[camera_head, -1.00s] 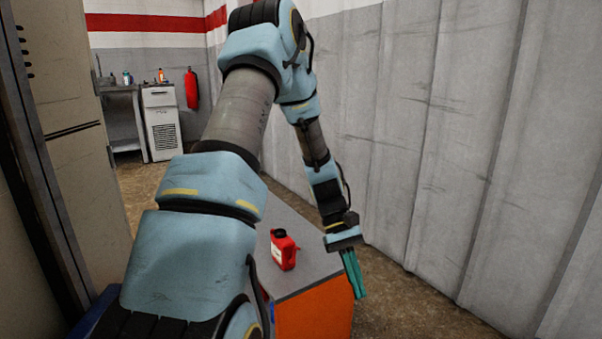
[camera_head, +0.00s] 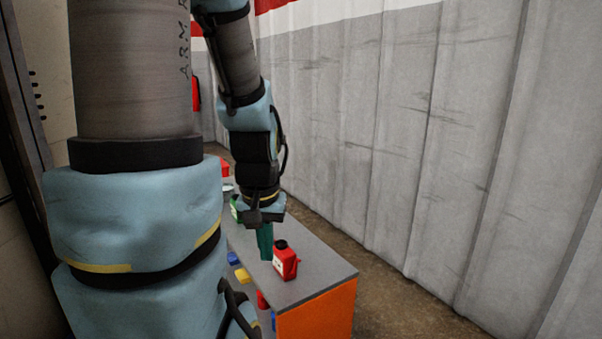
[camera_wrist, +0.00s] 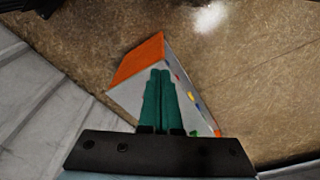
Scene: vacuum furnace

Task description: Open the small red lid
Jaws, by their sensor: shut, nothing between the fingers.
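My gripper (camera_head: 265,256) has its green fingers shut and pointing down over the grey tabletop (camera_head: 300,258), with nothing between them. The fingers also show pressed together in the wrist view (camera_wrist: 160,80). A red canister with a black cap (camera_head: 286,262) stands upright on the table, just right of my fingers in the head view. A small red piece (camera_head: 261,299) is at the table's near left edge, and a small red spot shows in the wrist view (camera_wrist: 177,77). I cannot tell which red piece is the small red lid.
The table has an orange side (camera_head: 318,312). A yellow piece (camera_head: 242,275) and a blue piece (camera_head: 233,258) lie along its left side. A green item (camera_head: 236,207) and another red item (camera_head: 225,168) are farther back. A corrugated grey wall (camera_head: 400,130) stands to the right.

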